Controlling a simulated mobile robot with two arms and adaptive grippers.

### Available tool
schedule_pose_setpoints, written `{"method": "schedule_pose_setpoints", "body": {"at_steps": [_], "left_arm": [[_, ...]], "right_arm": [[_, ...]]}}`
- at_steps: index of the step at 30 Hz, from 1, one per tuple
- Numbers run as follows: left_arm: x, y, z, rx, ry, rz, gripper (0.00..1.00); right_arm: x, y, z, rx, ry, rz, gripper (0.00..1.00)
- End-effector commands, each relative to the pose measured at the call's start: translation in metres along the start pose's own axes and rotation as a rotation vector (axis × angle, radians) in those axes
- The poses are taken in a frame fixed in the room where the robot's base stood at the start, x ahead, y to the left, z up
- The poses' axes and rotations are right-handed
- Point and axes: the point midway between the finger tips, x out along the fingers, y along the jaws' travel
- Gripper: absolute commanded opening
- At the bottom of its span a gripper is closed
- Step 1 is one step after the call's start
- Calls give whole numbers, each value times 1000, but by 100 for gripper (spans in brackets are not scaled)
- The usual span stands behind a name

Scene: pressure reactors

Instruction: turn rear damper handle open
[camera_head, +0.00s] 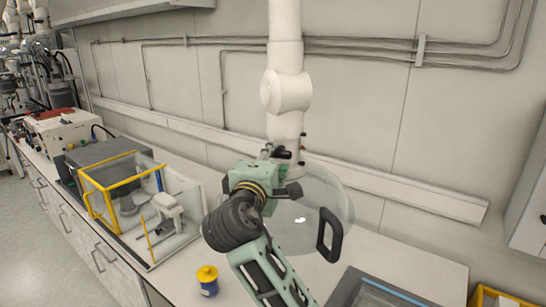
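A white extraction duct (286,60) hangs in front of the back wall, with a clear dome hood (325,205) at its lower end. A small dark part that looks like the damper handle (302,155) sits at the duct's lower end, just above the hood; it is small and partly hidden by my gripper. My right gripper (284,170), green and black, reaches up from below beside it. Its fingers look spread apart with nothing visible between them. I cannot tell whether a finger touches the handle. My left gripper is not in view.
A black loop handle (328,235) stands on the hood's rim. On the bench are a yellow-framed clear enclosure (110,185), a blue jar with a yellow lid (208,280) and a dark-framed panel (375,290). A yellow crate (490,297) is at lower right.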

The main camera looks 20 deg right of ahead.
Motion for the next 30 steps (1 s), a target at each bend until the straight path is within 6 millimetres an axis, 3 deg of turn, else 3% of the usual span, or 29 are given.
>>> {"method": "schedule_pose_setpoints", "body": {"at_steps": [6, 13, 18, 30], "left_arm": [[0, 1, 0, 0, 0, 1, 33], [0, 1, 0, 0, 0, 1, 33], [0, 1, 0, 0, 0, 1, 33], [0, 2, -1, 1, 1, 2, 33]], "right_arm": [[-49, -1, -1, 4, 5, -4, 34], [-87, -1, 0, 2, 2, -3, 34], [-98, -1, 0, 1, 1, -3, 34], [-100, -1, 0, 1, 1, -3, 34]]}}
